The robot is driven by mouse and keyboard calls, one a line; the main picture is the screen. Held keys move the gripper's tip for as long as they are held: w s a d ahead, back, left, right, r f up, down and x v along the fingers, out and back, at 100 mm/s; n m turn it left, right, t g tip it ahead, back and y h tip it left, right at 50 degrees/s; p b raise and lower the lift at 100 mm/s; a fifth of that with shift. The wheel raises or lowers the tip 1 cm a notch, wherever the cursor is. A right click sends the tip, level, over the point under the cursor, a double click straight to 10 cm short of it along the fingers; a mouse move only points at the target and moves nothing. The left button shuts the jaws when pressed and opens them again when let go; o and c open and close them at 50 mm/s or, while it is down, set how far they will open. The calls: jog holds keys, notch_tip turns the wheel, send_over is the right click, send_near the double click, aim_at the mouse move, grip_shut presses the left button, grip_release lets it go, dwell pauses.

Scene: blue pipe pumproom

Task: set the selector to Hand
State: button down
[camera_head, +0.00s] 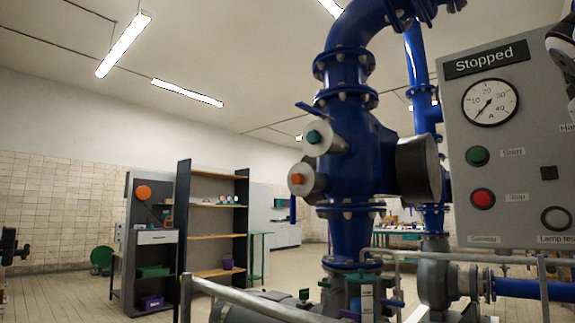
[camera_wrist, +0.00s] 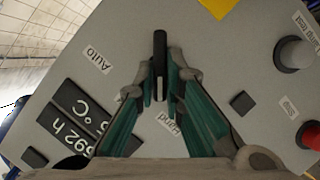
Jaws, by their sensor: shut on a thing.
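The selector (camera_wrist: 160,48) is a narrow black knob on the grey control panel (camera_wrist: 225,70), seen in the wrist view. My gripper (camera_wrist: 159,82) has its teal fingers shut on the knob, one on each side. The knob stands upright in the picture, with a pale mark near its lower end between the fingertips. The "Hand" label (camera_wrist: 170,122) lies just below the fingertips, and the "Auto" label (camera_wrist: 97,60) is to the upper left. The knob's base is partly hidden by the fingers. In the head view the selector is out of frame.
In the head view, the panel shows a "Stopped" sign (camera_head: 486,58), a dial gauge (camera_head: 490,102), a green Start button (camera_head: 477,156), a red Stop button (camera_head: 482,199) and a lamp-test button (camera_head: 556,219). Blue pipework (camera_head: 350,130) stands left of the panel, with a grey railing (camera_head: 255,303) below.

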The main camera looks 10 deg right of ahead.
jog(key=c, duration=1.7)
grip_release()
jog(key=shift+d+f, duration=0.15)
jog(key=v, duration=1.2)
